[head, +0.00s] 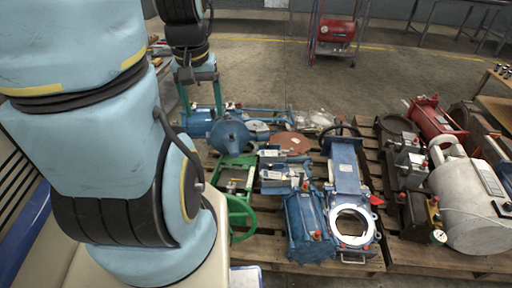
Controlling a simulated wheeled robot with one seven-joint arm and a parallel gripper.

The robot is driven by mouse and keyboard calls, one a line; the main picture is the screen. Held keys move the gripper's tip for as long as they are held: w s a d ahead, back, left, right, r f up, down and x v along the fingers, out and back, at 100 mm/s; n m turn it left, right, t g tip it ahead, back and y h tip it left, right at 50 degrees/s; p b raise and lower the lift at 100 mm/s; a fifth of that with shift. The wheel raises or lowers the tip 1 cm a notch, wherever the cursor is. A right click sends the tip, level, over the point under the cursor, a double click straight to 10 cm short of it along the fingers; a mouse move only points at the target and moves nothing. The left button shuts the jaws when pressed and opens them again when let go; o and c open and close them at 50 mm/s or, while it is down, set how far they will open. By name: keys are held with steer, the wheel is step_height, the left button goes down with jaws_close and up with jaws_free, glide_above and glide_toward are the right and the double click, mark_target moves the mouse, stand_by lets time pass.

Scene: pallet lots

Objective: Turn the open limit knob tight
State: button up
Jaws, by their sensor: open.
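My gripper (202,108) hangs from my arm at the upper left of the head view, pointing down with its two teal fingers apart and nothing seen between them. It is over or in front of the blue machinery at the far left of the pallet; its exact height is unclear. Small red knobs show on several units: one on the blue ribbed cylinder (307,225), one near the blue valve body (346,165), and one on a dark box (416,212). I cannot tell which is the open limit knob, nor whether it is loose.
A green handwheel (241,218) stands at the front left of the pallet, partly behind my arm. A second pallet at the right holds a white tank (470,200) and a red motor (437,120). A red compressor (336,30) stands at the back. Open concrete floor lies behind the pallets.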

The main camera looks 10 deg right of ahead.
mark_target(261, 174)
stand_by(0.9)
